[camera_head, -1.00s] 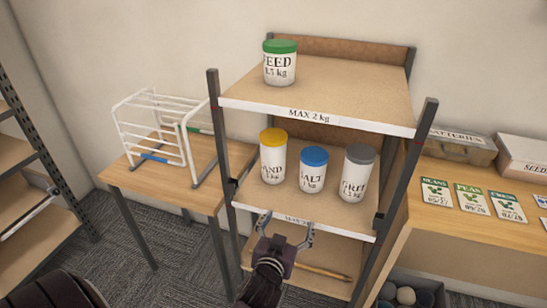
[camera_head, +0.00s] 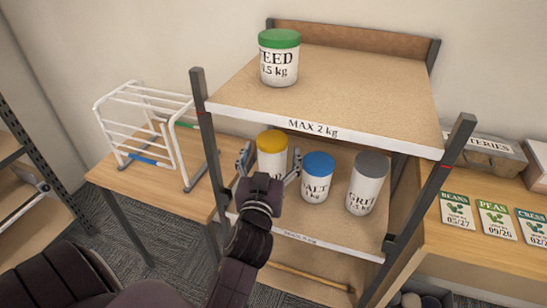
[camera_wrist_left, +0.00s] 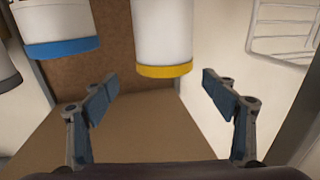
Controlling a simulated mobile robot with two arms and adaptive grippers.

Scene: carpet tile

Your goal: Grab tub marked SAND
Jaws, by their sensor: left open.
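The tub with the yellow lid (camera_head: 271,152) stands on the middle shelf, at its left end. Its label is mostly hidden behind my gripper now; a second ago it read "AND". My left gripper (camera_head: 268,165) is open in front of this tub, its fingers spread to either side of it in the head view. In the left wrist view, the yellow-lidded tub (camera_wrist_left: 161,35) appears upside down, beyond and between the open fingertips (camera_wrist_left: 160,95), with nothing held. My right gripper is not in view.
A blue-lidded tub (camera_head: 317,180) stands close to the right of the left gripper, with a grey-lidded tub (camera_head: 367,185) beyond. A green-lidded FEED tub (camera_head: 279,60) is on the top shelf (camera_head: 350,85). A white wire rack (camera_head: 150,130) stands on the left table.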

